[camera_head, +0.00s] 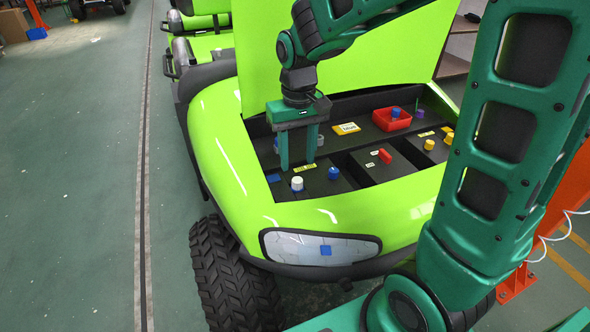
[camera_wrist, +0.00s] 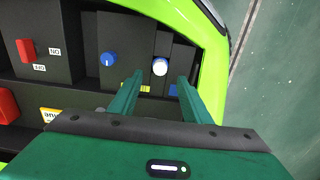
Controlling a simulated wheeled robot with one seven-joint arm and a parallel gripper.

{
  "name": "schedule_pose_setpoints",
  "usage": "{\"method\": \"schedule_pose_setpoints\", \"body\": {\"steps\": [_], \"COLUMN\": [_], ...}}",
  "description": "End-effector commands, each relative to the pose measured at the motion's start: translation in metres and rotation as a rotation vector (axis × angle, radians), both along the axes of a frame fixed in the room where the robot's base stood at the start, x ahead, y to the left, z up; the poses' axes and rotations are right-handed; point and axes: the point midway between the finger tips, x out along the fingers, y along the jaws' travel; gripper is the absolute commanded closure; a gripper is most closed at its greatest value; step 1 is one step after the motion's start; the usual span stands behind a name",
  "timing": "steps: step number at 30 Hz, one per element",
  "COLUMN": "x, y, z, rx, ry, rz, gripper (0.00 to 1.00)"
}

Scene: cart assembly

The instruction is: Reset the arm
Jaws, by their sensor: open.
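My gripper (camera_head: 300,166) is green and points down into the open front compartment of the lime green cart (camera_head: 222,135). Its two fingers are apart with nothing between them, and they also show in the wrist view (camera_wrist: 158,92). In the head view a white knob with a blue base (camera_head: 297,184) is just below the fingers. A blue knob (camera_head: 333,173) is to its right. In the wrist view the white knob (camera_wrist: 160,66) lies ahead between the finger lines, and the blue knob (camera_wrist: 109,59) is left of it. Whether a fingertip touches anything cannot be told.
A red tray (camera_head: 383,122) holds a blue piece. A red switch (camera_head: 385,156) and yellow knobs (camera_head: 429,144) are at the right of the compartment. The raised green hood (camera_head: 352,60) stands behind my gripper.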

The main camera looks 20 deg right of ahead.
Motion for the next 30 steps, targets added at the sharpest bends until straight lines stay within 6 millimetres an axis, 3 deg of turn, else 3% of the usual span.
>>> {"method": "schedule_pose_setpoints", "body": {"steps": [7, 21, 23, 26, 30], "x": [0.001, -0.002, -0.008, -0.029, -0.081], "y": [0.000, -0.004, -0.014, -0.045, -0.101], "z": [0.032, 0.038, 0.040, 0.044, 0.047], "rx": [0.000, -0.002, -0.005, -0.013, -0.024], "ry": [-0.001, 0.000, -0.002, -0.005, -0.008], "rz": [0.000, -0.009, -0.029, -0.094, -0.232], "gripper": [0.56, 0.56, 0.56, 0.56, 0.56]}}
